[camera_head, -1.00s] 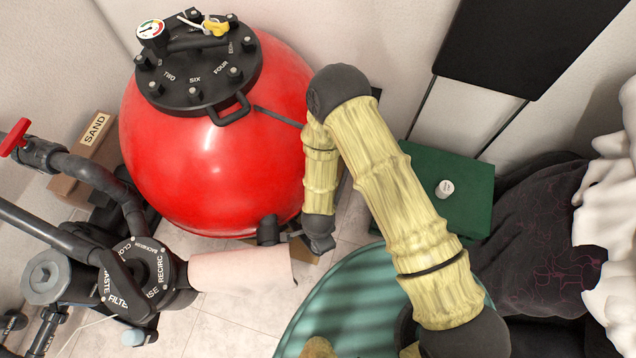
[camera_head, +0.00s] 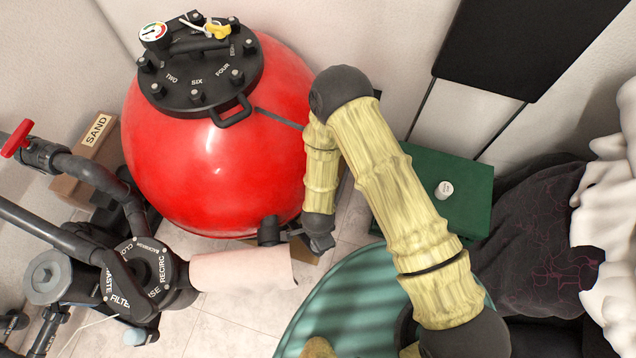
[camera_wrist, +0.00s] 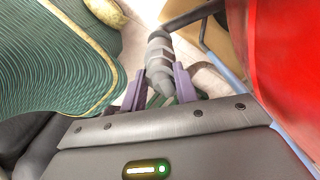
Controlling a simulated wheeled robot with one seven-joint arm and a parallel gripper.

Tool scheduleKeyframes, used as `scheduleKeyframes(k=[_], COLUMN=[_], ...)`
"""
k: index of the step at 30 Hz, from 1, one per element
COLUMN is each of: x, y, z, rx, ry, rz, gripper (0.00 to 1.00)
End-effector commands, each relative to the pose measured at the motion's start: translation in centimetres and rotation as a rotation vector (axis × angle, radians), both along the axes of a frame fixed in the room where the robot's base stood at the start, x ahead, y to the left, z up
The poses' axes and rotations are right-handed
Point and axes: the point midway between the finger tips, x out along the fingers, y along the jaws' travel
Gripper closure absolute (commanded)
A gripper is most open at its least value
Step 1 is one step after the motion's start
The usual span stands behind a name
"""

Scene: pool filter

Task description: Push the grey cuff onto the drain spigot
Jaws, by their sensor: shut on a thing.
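The grey cuff (camera_wrist: 158,62) is a stepped, ribbed grey piece between my gripper's two purple fingers (camera_wrist: 158,88) in the wrist view. My gripper is shut on it. A dark pipe (camera_wrist: 190,14), which looks like the drain spigot, lies just beyond the cuff's far end. I cannot tell whether the cuff is over the spigot or only meets it. In the head view the black spigot (camera_head: 268,231) sticks out low on the red tank (camera_head: 205,150), with my gripper (camera_head: 291,235) close on its right. The cuff is too small to make out there.
A pale pink cylinder (camera_head: 240,270) reaches from the black valve (camera_head: 142,275) to just below the spigot. A ridged green round thing (camera_head: 340,305) stands in front. A green box (camera_head: 455,190) is at right. Pale floor tiles (camera_head: 225,315) show below the cylinder.

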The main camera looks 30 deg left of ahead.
Motion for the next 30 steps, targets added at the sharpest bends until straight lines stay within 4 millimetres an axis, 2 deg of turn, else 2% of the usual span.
scheduleKeyframes(k=[1,30], x=[0.7,0.5], y=[0.2,-0.2], z=[-0.1,-2.0], rx=[0.004,-0.004], ry=[-0.009,-0.006], rz=[-0.013,-0.012], gripper=[1.0,1.0])
